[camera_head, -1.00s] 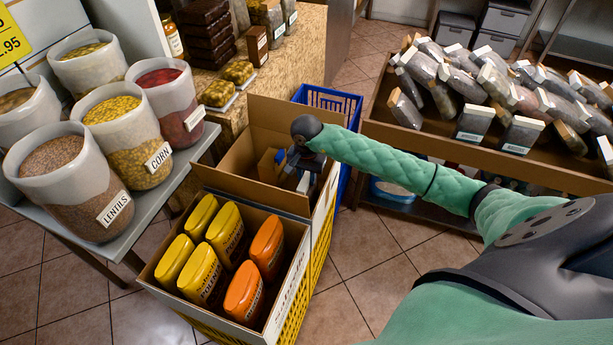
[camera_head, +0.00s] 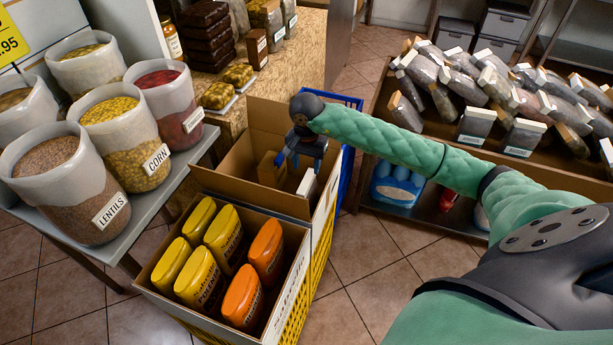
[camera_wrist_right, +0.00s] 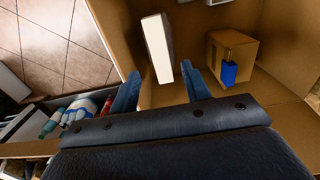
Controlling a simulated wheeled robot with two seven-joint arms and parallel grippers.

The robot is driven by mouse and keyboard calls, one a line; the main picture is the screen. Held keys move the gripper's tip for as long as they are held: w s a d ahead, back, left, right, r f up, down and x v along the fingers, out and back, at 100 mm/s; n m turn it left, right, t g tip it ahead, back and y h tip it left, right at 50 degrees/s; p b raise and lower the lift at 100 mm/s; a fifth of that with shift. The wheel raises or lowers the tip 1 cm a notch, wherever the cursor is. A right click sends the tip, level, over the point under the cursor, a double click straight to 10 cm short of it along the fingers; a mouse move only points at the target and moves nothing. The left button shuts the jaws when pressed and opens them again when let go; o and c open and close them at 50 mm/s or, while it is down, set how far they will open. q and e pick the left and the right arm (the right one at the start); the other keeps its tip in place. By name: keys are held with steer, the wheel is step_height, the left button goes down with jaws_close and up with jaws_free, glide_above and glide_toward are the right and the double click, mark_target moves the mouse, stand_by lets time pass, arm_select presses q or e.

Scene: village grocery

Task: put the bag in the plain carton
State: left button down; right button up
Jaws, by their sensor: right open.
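The plain carton (camera_head: 222,187) stands open behind the carton of yellow and orange packs. A white-topped item, seemingly the bag (camera_head: 307,182), is inside it on the right side; its white top also shows in the right wrist view (camera_wrist_right: 157,48). Its lower part is hidden. My right gripper (camera_head: 304,162) is open and empty above the carton, fingers pointing down. In the right wrist view the fingertips (camera_wrist_right: 160,72) are apart and the bag lies just beyond them, not held. My left gripper is not in view.
A small brown box with a blue mark (camera_wrist_right: 230,60) is also in the carton. A printed carton (camera_head: 287,300) of yellow and orange packs stands in front. A blue crate (camera_head: 345,170) is behind. A shelf of several bags (camera_head: 490,85) is at right; tubs stand left.

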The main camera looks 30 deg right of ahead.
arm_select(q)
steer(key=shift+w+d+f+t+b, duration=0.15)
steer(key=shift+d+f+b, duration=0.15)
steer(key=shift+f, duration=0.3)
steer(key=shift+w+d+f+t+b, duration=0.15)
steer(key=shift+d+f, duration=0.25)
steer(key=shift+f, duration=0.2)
arm_select(e)
steer(key=shift+r, duration=2.55)
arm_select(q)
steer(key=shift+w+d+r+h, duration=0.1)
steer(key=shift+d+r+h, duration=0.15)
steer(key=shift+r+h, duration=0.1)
arm_select(e)
steer(key=shift+s+f, duration=0.1)
